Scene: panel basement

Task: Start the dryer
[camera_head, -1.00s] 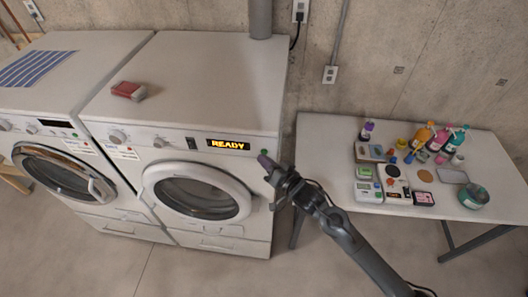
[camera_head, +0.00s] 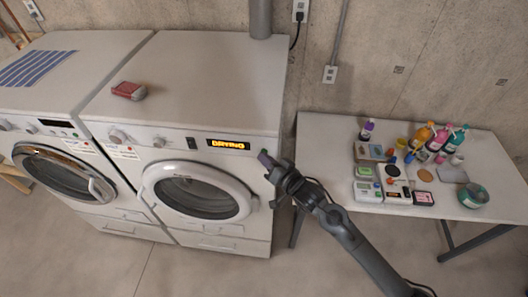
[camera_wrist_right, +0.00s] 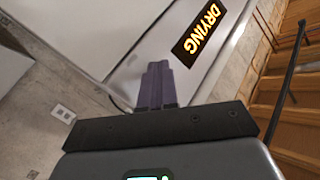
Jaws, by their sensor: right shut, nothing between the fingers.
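The dryer (camera_head: 203,205) is the white front-loader on the right of the two machines, its round door shut. Its display (camera_head: 228,145) is lit and reads "DRYING"; the same display (camera_wrist_right: 200,33) shows large in the right wrist view. My right gripper (camera_head: 264,157) is at the upper right corner of the dryer's front, to the right of the display. Its purple fingers (camera_wrist_right: 157,86) are together with nothing between them. They hide the small spot at that corner, and I cannot tell whether they touch the panel. My left gripper is out of view.
A second white machine (camera_head: 62,170) stands left of the dryer. A white table (camera_head: 323,127) with bottles and small boxes stands at the right. The floor in front is clear.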

